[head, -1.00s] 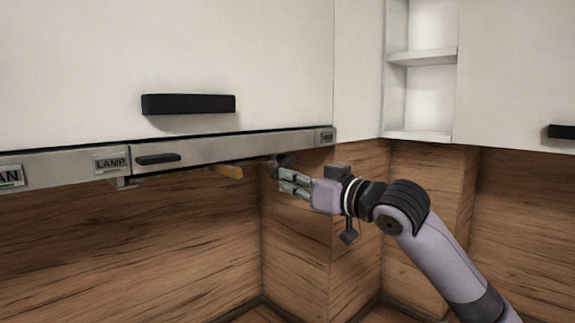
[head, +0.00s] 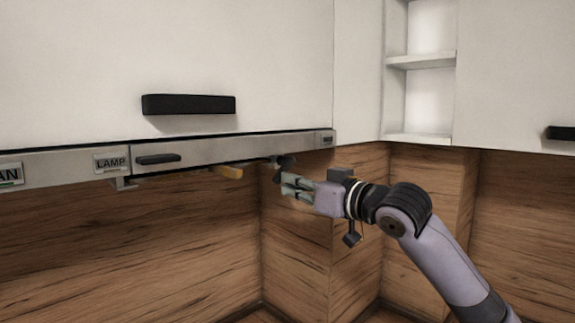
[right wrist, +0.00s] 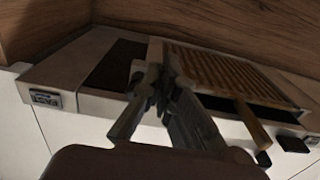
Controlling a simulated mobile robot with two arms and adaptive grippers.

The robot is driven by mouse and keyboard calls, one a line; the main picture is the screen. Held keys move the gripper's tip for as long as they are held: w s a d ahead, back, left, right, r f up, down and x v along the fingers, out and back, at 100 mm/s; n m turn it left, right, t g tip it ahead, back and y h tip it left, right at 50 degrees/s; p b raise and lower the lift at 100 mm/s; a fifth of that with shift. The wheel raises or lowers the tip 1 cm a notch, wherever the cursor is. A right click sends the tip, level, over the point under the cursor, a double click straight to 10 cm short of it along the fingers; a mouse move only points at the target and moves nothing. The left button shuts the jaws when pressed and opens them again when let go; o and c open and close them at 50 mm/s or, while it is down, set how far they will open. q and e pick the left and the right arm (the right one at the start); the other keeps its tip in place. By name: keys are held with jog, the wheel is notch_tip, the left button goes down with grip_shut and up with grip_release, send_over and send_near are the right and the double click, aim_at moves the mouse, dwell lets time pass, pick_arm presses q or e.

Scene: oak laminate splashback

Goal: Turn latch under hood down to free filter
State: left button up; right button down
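A yellow-orange latch-like bar (head: 228,172) hangs under the hood's front strip in the head view. In the right wrist view it shows as a yellow bar (right wrist: 252,122) at the edge of the slatted filter (right wrist: 230,72). My right gripper (head: 287,176) is just below the hood's right part, to the right of the yellow bar and apart from it. In the right wrist view its fingers (right wrist: 158,82) lie in front of the hood's underside, left of the bar. Dark parts between the fingers hide whether they are shut. My left gripper is out of view.
The hood's metal front strip (head: 240,148) carries a LAMP label and a dark handle (head: 158,159). A white cabinet front with a black handle (head: 188,104) is above. The wooden splashback (head: 130,235) forms a corner behind. Open space lies below the hood.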

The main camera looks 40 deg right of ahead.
jog(key=shift+d+f+b, duration=0.15)
jog(key=shift+d+b, duration=0.2)
jog(key=shift+d, duration=0.2)
jog(key=s+f+b, duration=0.2)
jog(key=s+b, duration=0.5)
jog(key=b, duration=0.1)
jog(key=shift+s+d, duration=0.3)
dwell(0.5)
dwell(0.4)
